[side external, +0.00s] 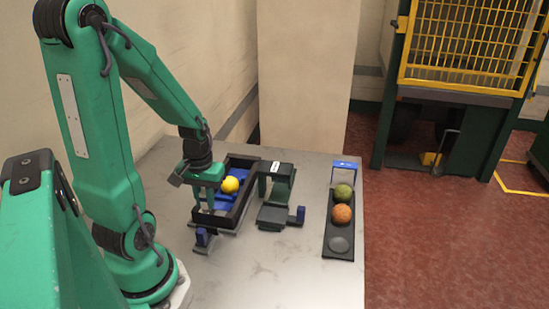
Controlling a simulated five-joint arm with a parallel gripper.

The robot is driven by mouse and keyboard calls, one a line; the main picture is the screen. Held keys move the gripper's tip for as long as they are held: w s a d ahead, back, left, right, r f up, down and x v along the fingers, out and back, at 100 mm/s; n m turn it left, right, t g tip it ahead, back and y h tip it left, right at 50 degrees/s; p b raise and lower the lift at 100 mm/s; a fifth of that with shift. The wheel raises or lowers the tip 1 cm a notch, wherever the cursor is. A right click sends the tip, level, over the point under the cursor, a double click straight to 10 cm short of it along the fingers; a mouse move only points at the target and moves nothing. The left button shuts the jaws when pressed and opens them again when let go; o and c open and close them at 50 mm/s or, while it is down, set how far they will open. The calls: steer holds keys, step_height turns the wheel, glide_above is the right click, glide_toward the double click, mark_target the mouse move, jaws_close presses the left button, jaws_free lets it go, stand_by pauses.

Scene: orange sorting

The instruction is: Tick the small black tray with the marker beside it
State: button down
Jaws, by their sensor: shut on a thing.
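My gripper (207,206) points down at the left edge of a black-walled crate (238,221) with a blue inside. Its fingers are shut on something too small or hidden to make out. A yellow ball (231,185) shows just right of the gripper, over the crate; I cannot tell if they touch. A long black tray (339,256) lies at the right of the table, with a green ball (343,192), an orange ball (341,214) and an empty round hollow at its near end. A smaller dark tray-like piece (273,215) sits mid-table. I cannot make out a marker.
A green and black stand (277,170) with a white label rises behind the dark piece. Small blue blocks stand at its right (301,214) and below the crate (202,236). A blue-topped frame (344,165) stands behind the long tray. The table's front (290,280) is clear.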

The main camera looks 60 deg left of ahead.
steer(key=shift+s+a, duration=0.45)
steer(key=shift+s, duration=0.1)
stand_by(0.6)
steer(key=shift+w+d, duration=0.4)
steer(key=shift+w, duration=0.1)
stand_by(0.9)
steer(key=shift+r, duration=0.15)
steer(key=shift+r, duration=3.4)
